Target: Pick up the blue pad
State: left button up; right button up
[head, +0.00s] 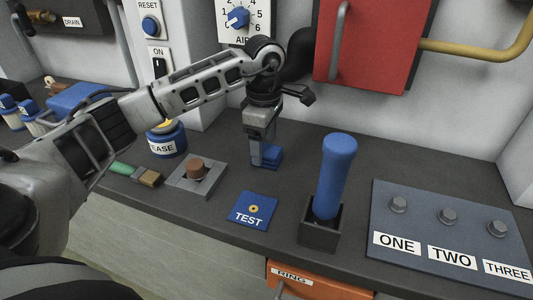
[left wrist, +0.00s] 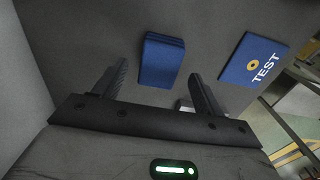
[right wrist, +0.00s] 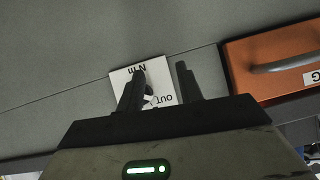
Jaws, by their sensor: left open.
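The blue pad (head: 270,158), a small ribbed blue block, lies on the dark counter under my left gripper (head: 262,150). In the left wrist view the pad (left wrist: 161,60) shows between and just beyond the tips of the two spread fingers. My left gripper points down, open and empty, and partly hides the pad in the head view. My right gripper (right wrist: 158,80) is seen only in the right wrist view, with its fingers apart and nothing clearly held.
A flat blue TEST plate (head: 252,210) lies in front of the pad. A blue handle (head: 336,172) stands in a dark socket to the right. A brown knob (head: 194,168) on a grey plate is to the left. A red box (head: 368,45) hangs behind.

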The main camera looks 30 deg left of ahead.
pick_arm(q)
jog(key=shift+f, duration=1.2)
jog(key=c, duration=1.1)
jog(key=shift+o, duration=0.2)
jog(key=shift+r, duration=0.5)
jog(key=r, duration=0.3)
jog(key=shift+s+d+b, duration=0.1)
jog(key=shift+d+b, duration=0.1)
jog(key=shift+b, duration=0.2)
jog(key=s+d+r, duration=0.9)
jog(key=d, duration=0.1)
jog(key=shift+o, duration=0.5)
jog(key=shift+f, duration=0.1)
